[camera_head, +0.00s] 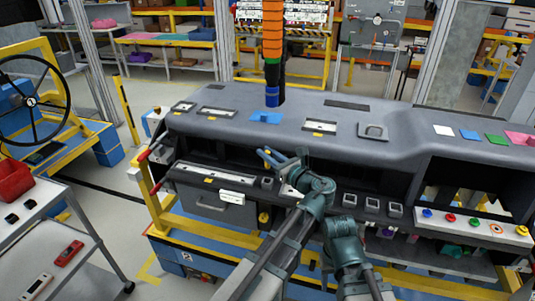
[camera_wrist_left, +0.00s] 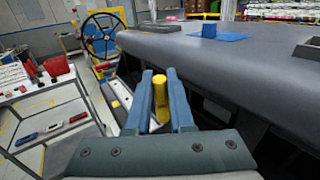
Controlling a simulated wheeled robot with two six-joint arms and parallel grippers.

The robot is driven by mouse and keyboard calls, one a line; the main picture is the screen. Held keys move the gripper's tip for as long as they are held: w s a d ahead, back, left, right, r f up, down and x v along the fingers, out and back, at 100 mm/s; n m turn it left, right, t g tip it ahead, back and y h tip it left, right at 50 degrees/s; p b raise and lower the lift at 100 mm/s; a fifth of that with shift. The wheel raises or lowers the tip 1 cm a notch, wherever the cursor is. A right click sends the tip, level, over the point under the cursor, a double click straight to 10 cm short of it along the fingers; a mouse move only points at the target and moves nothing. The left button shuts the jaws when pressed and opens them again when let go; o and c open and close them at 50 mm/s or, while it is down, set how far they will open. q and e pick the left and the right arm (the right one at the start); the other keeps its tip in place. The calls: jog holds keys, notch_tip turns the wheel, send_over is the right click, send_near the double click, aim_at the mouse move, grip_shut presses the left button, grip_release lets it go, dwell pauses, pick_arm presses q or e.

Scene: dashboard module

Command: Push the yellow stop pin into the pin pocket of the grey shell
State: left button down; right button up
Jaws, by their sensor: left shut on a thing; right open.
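The yellow stop pin (camera_wrist_left: 160,95) is a short cylinder, upright between the two blue fingers of my left gripper (camera_wrist_left: 160,88), which is shut on it. The pin cannot be made out there. The shell also fills the right of the wrist view (camera_wrist_left: 225,62). I cannot make out the pin pocket. My right arm's wrist shows at lower centre in the head view, but its fingers cannot be seen.
A blue block (camera_head: 266,117) lies on top of the shell, under a hanging orange and black tool (camera_head: 273,40). A grey drawer front (camera_head: 212,200) is below left. A trolley (camera_head: 50,245) and steering wheel (camera_head: 30,102) stand left. Coloured buttons (camera_head: 450,218) are on the right.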

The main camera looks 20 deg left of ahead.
aim_at(269, 166)
pick_arm(q)
jog(key=shift+f+b, duration=1.85)
jog(key=shift+f, duration=0.3)
pick_arm(e)
jog(key=shift+f, duration=2.2)
pick_arm(q)
jog(key=shift+f+b, duration=2.05)
pick_arm(e)
jog(key=shift+f, duration=2.05)
pick_arm(q)
jog(key=c, duration=0.7)
grip_release()
pick_arm(e)
jog(key=shift+d, duration=0.1)
